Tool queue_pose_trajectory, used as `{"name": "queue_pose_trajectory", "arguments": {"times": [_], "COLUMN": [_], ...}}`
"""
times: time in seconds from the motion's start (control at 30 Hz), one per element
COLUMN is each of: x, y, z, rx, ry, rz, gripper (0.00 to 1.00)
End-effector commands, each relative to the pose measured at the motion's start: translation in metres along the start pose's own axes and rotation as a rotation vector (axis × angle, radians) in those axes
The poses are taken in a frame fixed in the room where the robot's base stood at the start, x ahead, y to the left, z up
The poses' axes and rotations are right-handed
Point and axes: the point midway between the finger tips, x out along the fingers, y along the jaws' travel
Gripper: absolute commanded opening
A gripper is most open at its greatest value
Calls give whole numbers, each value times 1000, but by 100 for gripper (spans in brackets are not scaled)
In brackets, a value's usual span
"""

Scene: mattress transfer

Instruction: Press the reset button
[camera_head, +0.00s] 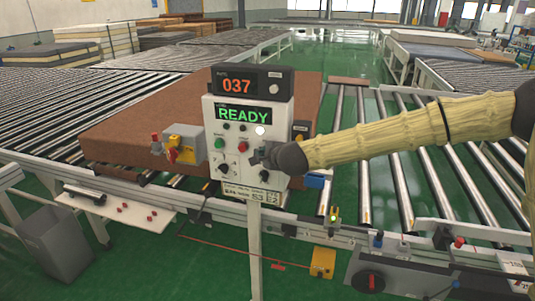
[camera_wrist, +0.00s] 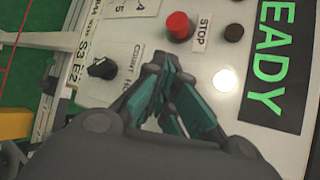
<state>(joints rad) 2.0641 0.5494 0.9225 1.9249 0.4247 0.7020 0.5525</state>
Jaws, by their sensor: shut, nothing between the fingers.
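The control panel (camera_head: 210,180) is a white upright box on a post, with a green READY display (camera_head: 243,114). A lit white round button (camera_head: 260,131) sits below the display's right end; it also shows in the wrist view (camera_wrist: 225,80). I cannot read a reset label on any button. A red button (camera_head: 243,146) is marked STOP in the wrist view (camera_wrist: 179,26). A green button (camera_head: 219,144) is left of it. My gripper (camera_head: 257,155) is shut and empty in front of the panel's lower right, its tips (camera_wrist: 160,62) between the red button and a black knob (camera_wrist: 102,67).
A black counter box (camera_head: 252,82) reading 037 tops the panel. A large brown mattress (camera_head: 120,125) lies on rollers behind it. A grey and yellow switch box (camera_head: 185,145) is to the left. Roller conveyors (camera_head: 350,150) extend behind my arm.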

Motion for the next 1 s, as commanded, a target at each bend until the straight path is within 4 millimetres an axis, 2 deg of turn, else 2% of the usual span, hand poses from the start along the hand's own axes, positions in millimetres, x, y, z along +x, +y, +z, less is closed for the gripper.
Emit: {"name": "queue_pose_trajectory", "arguments": {"times": [0.5, 1.0], "x": [-15, -20], "y": [12, 16], "z": [11, 15], "rx": [0, 0], "ry": [0, -1], "rz": [0, 0], "gripper": [0, 0]}}
